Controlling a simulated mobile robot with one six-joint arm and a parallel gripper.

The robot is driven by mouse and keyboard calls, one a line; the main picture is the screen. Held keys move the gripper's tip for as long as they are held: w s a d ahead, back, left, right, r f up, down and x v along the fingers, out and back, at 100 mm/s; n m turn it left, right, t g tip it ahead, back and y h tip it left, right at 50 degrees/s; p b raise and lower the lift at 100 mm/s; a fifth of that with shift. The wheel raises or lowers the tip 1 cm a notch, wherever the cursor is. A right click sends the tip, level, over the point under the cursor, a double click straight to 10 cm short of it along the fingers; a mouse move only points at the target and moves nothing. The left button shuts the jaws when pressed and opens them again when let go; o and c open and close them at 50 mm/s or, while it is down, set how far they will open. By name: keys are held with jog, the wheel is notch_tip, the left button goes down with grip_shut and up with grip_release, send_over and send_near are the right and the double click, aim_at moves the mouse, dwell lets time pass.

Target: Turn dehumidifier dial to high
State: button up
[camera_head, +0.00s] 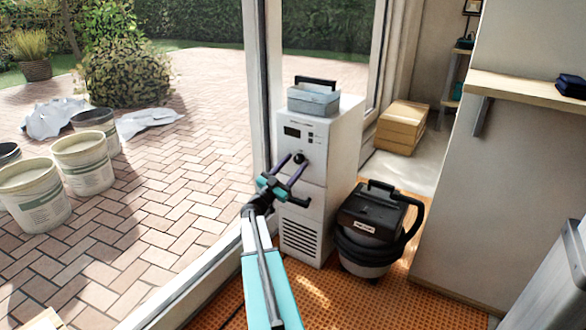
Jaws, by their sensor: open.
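The dehumidifier (310,205) is a tall white cabinet standing by the glass door frame. Its front has a dark display (292,132), small buttons and a vent grille low down. A small black dial (299,158) sits on the upper front panel below the display. My gripper (291,160) is open, with its two dark fingers reaching toward the panel, close to the dial. The dial appears between or just beside the fingertips; I cannot tell whether they touch it. The dial's marking is too small to read.
A grey toolbox (314,99) sits on top of the dehumidifier. A black vacuum (370,225) stands close on its right. Cardboard boxes (402,127) lie behind. A wooden shelf (520,92) juts from the right wall. White buckets (82,163) stand outside on the paving. Orange matting (312,296) covers the floor.

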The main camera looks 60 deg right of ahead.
jog(key=c, duration=1)
jog(key=shift+s+a, duration=0.1)
jog(key=shift+a, duration=0.3)
jog(key=shift+c, duration=0.4)
jog(key=shift+d, duration=0.4)
jog(key=shift+d+r+m, duration=0.1)
jog(key=shift+m, duration=0.2)
